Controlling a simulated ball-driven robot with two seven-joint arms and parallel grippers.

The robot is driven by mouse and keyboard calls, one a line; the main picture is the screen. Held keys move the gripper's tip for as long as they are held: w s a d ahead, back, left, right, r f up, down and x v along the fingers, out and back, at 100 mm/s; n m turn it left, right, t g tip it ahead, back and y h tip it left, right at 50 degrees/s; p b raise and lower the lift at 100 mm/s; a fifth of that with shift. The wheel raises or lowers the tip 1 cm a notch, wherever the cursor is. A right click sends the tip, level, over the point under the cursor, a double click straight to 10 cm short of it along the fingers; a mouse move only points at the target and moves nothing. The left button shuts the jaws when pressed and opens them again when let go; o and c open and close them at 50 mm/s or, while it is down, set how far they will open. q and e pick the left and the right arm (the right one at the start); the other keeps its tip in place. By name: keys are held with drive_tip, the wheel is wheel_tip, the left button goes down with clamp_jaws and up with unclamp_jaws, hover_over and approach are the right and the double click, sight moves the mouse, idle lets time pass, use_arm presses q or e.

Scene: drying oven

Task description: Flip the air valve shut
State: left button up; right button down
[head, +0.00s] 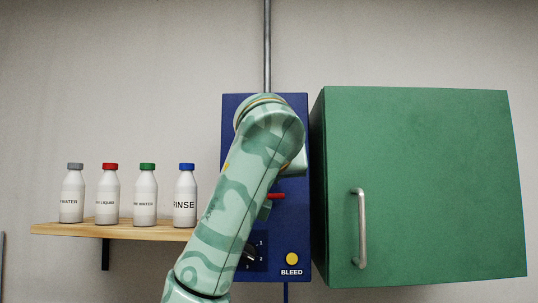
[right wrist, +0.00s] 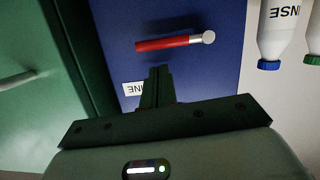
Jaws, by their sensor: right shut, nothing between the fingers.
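The air valve's red lever (right wrist: 165,43) lies about level across the blue panel in the right wrist view, with a silver end piece (right wrist: 208,37) at its right end. In the head view a short part of the red lever (head: 277,196) shows beside my arm; the rest is hidden. My right gripper (right wrist: 159,70) is shut and empty. In the right wrist view its fingertips are just below the lever, with a small gap in the picture; I cannot tell whether they touch. My left gripper is not in view.
The blue panel (head: 299,225) carries a yellow BLEED button (head: 292,259) and a partly hidden dial (head: 252,254). A green oven cabinet (head: 430,180) with a metal handle (head: 361,228) stands close right. Several bottles stand on a wooden shelf (head: 110,232) at left.

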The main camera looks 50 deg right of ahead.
use_arm(q)
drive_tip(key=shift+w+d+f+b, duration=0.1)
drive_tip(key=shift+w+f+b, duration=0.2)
drive_tip(key=shift+b, duration=0.45)
use_arm(e)
drive_tip(key=r+v, duration=0.2)
drive_tip(key=v, duration=0.8)
drive_tip(key=shift+w, duration=0.15)
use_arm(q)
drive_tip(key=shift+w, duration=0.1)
use_arm(e)
drive_tip(key=shift+d+r, duration=0.1)
drive_tip(key=shift+r, duration=0.05)
